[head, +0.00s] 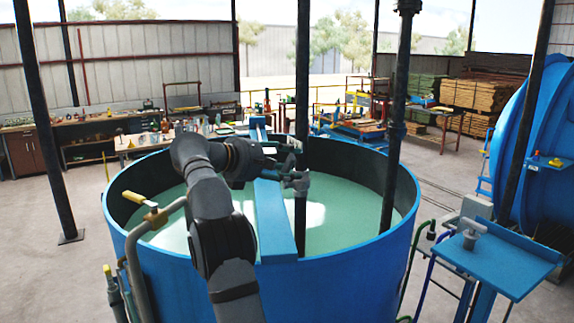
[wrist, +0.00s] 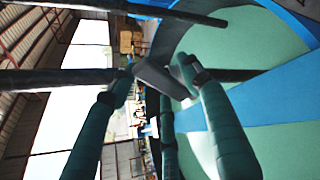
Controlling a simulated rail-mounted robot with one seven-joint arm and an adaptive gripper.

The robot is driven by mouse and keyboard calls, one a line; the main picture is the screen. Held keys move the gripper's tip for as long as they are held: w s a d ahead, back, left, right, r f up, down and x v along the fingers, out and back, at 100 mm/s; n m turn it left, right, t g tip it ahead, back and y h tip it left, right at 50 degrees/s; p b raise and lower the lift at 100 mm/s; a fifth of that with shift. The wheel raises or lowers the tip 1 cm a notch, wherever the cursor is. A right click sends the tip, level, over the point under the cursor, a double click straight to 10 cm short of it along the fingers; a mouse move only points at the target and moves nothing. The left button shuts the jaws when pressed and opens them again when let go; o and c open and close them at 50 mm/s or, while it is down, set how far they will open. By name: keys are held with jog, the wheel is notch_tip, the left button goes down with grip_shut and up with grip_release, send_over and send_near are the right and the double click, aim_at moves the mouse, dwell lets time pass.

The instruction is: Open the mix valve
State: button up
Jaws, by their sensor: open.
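A grey valve with a lever handle (head: 297,182) sits on a dark vertical pipe (head: 302,110) over the blue tank; no label is readable, so I cannot confirm it is the mix valve. My gripper (head: 283,160) reaches over the tank beside this valve. In the wrist view, the two fingers of my gripper (wrist: 157,78) are spread apart, with a flat grey handle (wrist: 163,82) showing between their tips. I cannot tell whether either finger touches it. The valve's body is partly hidden by the fingers in the wrist view.
The blue round tank (head: 330,285) holds green liquid and is crossed by a blue beam (head: 274,215). A yellow-handled valve (head: 137,198) is at its left rim. Another dark pipe (head: 396,130) rises at right. A blue stand (head: 500,258) carries a grey handle (head: 471,231).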

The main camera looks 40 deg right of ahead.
jog(key=v, duration=1.2)
jog(key=shift+f, duration=0.1)
jog(key=shift+c, duration=0.3)
